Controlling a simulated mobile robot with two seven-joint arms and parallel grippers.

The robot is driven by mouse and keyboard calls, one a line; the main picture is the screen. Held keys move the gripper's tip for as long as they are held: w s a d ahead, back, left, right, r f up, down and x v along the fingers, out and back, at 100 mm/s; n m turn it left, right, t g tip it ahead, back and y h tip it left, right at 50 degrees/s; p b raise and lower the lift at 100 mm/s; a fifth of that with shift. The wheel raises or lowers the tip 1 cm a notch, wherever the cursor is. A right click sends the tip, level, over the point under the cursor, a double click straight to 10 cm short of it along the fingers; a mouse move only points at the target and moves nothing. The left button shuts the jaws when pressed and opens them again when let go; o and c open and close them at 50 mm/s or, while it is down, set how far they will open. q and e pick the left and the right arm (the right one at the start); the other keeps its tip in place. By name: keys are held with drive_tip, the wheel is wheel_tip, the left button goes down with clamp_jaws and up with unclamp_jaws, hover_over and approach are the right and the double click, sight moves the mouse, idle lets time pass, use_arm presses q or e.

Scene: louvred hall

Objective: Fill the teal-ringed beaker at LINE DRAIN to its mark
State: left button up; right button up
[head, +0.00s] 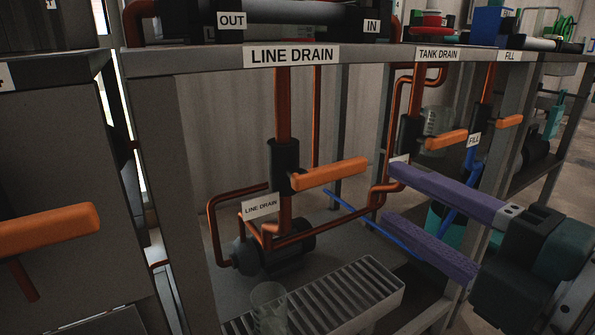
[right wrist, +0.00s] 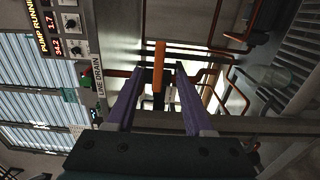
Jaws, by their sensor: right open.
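The LINE DRAIN sign (head: 292,55) is on the bench edge above a copper pipe with a dark valve body (head: 283,166). Its orange lever (head: 332,174) points to the right, roughly level. A clear beaker (head: 268,305) stands at the grate below, cut by the lower picture edge; its ring and mark cannot be made out, and I see no liquid in it. My right gripper (head: 388,193) is open and empty, to the right of the lever and apart from it. In the right wrist view, the orange lever (right wrist: 158,66) lies ahead between the purple fingertips. My left gripper is not in view.
The TANK DRAIN lever (head: 446,139) and the FILL lever (head: 509,121) are further right. Another clear beaker (head: 437,120) shows behind the TANK DRAIN valve. A slatted grate (head: 345,297) lies below. Another orange lever (head: 48,232) is at the left edge. Bench legs stand on both sides.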

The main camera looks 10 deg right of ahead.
sight(349, 171)
drive_tip(key=shift+x, duration=4.4)
drive_tip(key=shift+s, duration=0.1)
clamp_jaws()
